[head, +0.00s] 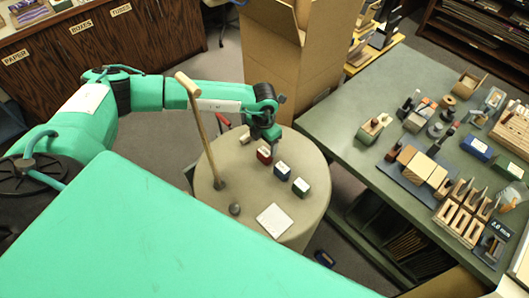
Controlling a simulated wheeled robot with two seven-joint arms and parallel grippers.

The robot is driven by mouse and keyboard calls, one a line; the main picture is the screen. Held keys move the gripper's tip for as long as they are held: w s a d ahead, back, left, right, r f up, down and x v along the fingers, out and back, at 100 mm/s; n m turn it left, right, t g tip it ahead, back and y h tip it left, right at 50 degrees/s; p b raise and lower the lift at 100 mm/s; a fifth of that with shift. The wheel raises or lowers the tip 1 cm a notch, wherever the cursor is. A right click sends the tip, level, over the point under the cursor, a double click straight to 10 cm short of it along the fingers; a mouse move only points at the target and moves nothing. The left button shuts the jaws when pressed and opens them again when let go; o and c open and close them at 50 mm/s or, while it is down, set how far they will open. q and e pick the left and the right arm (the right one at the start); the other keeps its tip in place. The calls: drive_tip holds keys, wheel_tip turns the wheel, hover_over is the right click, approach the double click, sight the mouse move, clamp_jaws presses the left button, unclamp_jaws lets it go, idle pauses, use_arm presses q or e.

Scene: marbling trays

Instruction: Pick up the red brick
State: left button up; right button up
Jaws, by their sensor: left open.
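The red brick (264,155) stands on the round beige table (210,196), near its back. It has a pale label on top. My left gripper (271,142) comes in from the left and points down just above and behind the red brick. It is open and appears empty; I cannot tell whether its fingers touch the brick. My right gripper is not in view.
A blue brick (282,171) and a green brick (300,187) stand in a row beside the red one. A tall wooden stick (205,135), a dark ball (235,209) and a white card (273,220) are nearby. A crowded green table (349,128) stands right.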

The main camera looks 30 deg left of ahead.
sight(265, 151)
use_arm(q)
drive_tip(key=shift+d+f+p, duration=0.1)
drive_tip(key=shift+f+p, duration=0.35)
drive_tip(key=shift+p, duration=0.05)
wheel_tip(265, 151, down, 4)
drive_tip(key=shift+s+d+p, duration=0.1)
drive_tip(key=shift+p, duration=1)
drive_tip(key=shift+f, duration=0.3)
drive_tip(key=shift+c, duration=0.4)
drive_tip(key=c, duration=1)
